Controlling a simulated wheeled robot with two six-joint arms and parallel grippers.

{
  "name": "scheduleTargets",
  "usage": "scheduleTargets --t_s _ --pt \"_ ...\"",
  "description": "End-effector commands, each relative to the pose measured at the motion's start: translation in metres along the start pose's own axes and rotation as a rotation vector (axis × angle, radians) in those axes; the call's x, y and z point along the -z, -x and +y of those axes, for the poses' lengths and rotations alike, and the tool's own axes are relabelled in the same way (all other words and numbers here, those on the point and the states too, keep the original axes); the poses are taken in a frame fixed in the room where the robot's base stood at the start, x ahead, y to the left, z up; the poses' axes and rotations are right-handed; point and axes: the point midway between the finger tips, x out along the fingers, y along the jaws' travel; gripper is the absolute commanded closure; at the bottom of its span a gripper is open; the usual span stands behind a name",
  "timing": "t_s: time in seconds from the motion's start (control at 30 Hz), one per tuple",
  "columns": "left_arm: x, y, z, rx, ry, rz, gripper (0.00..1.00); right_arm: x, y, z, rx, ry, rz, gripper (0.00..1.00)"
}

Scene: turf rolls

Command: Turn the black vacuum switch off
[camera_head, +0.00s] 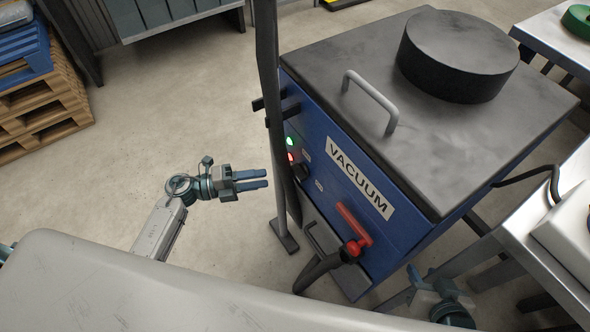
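The blue vacuum machine (330,130) stands right of centre with a white label reading VACUUM. On its front panel a small black switch (301,173) sits just below a lit red light (291,157) and a lit green light (289,141). It is partly in shadow and its position is hard to read. My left gripper (266,179) is left of the panel, fingers pointing right, with a narrow gap between them and nothing held. It is apart from the switch. My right gripper (418,275) is low at the right, below the machine; its fingers are small and partly unclear.
A dark upright post (268,70) stands between my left gripper and the panel. A red valve handle (354,226) and black hose (316,268) are lower on the machine. A pale surface (150,285) fills the lower left. Pallets (45,105) stand far left; floor between is clear.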

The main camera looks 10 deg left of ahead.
Motion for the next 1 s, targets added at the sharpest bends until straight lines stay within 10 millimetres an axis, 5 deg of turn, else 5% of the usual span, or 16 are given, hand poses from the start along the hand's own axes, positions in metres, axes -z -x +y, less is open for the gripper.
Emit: scheduleTargets --t_s 0.5,0.9,1.0 --pt "-0.001 -0.087 -0.001 0.004 0.002 -0.003 0.64 -0.002 0.000 0.000 -0.002 0.002 -0.013 0.64" --pt "-0.001 -0.096 -0.001 0.002 0.003 -0.003 0.64 -0.001 0.000 0.000 -0.001 0.002 -0.012 0.64" --pt "-0.001 -0.096 -0.001 0.002 0.003 -0.004 0.79 -0.001 0.000 0.000 -0.001 0.002 -0.011 0.64"
